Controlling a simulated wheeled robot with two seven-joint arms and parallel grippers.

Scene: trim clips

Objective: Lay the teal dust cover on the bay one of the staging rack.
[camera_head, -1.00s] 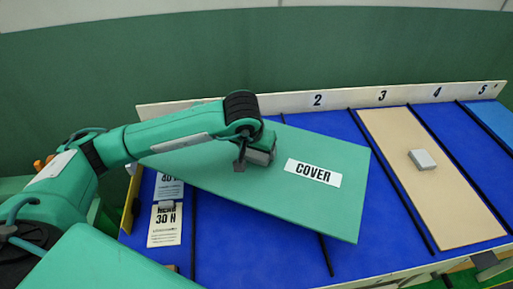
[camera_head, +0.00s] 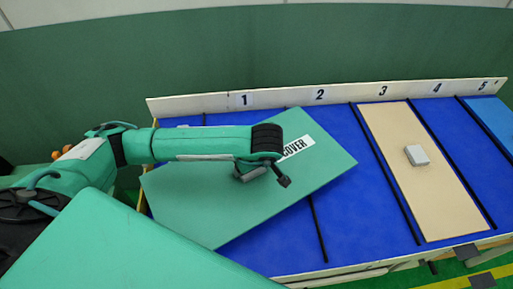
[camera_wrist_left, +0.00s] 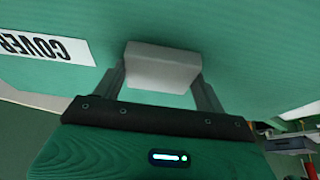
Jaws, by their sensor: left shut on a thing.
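The teal dust cover (camera_head: 310,178) is a flat board with a white COVER label. It is over bays one and two of the staging rack (camera_head: 375,250), turned at a slant to the bay dividers. My left gripper (camera_head: 262,172) is above it; in the left wrist view the gripper (camera_wrist_left: 160,75) is shut on the cover's grey block handle (camera_wrist_left: 162,65). The label also shows in the left wrist view, on the cover (camera_wrist_left: 230,30). Whether the cover touches the rack, I cannot tell. Bay one, below the number 1 sign (camera_head: 244,100), is mostly hidden by arm and cover. My right gripper is not in view.
A beige board (camera_head: 440,210) with a grey block (camera_head: 416,155) lies in bay three. Bay four (camera_head: 450,140) shows bare blue. A lighter blue panel (camera_head: 492,115) is in bay five. Thin black dividers separate the bays, and a white numbered strip runs along the back.

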